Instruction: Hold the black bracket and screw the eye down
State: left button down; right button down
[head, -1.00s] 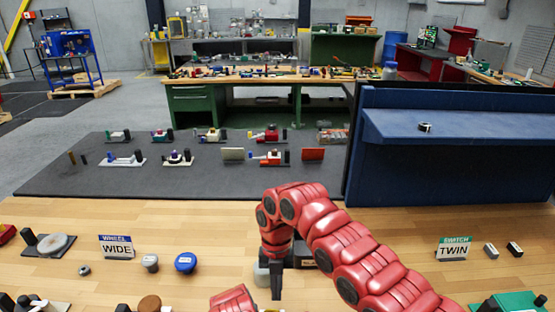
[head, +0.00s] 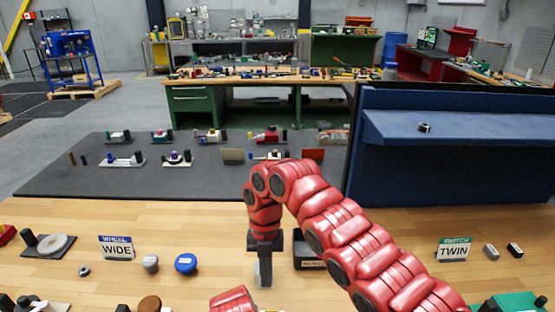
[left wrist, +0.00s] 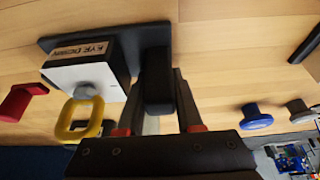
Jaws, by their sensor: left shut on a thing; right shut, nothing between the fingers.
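In the left wrist view my left gripper (left wrist: 157,118) is shut on the black bracket (left wrist: 157,70), an upright block at one end of a dark base plate (left wrist: 60,42). A box (left wrist: 82,76) with a white face and a tan label stands on that plate beside the bracket. A yellow ring-shaped eye (left wrist: 66,122) sits at a grey stem (left wrist: 86,91) on the white face. My right arm hides part of that area, and no yellow eye shows there.
A blue knob (head: 186,263), a grey knob (head: 150,263) and a WIDE sign (head: 117,247) stand on the wooden table to the left. A TWIN sign (head: 453,249) stands to the right. A blue shelf unit (head: 440,125) rises behind.

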jog(key=w+x, duration=0.1)
jog(key=x, duration=0.5)
jog(key=shift+w+f, duration=0.25)
jog(key=shift+f, duration=0.35)
jog(key=shift+s+d, duration=0.2)
jog(key=shift+s, duration=0.3)
dwell(0.8)
jog(key=shift+d, duration=0.2)
jog(key=shift+d, duration=0.7)
jog(key=shift+w, duration=0.1)
dwell(0.5)
jog(key=s+v, duration=0.1)
jog(key=v, duration=0.5)
jog(key=shift+d+r, duration=0.15)
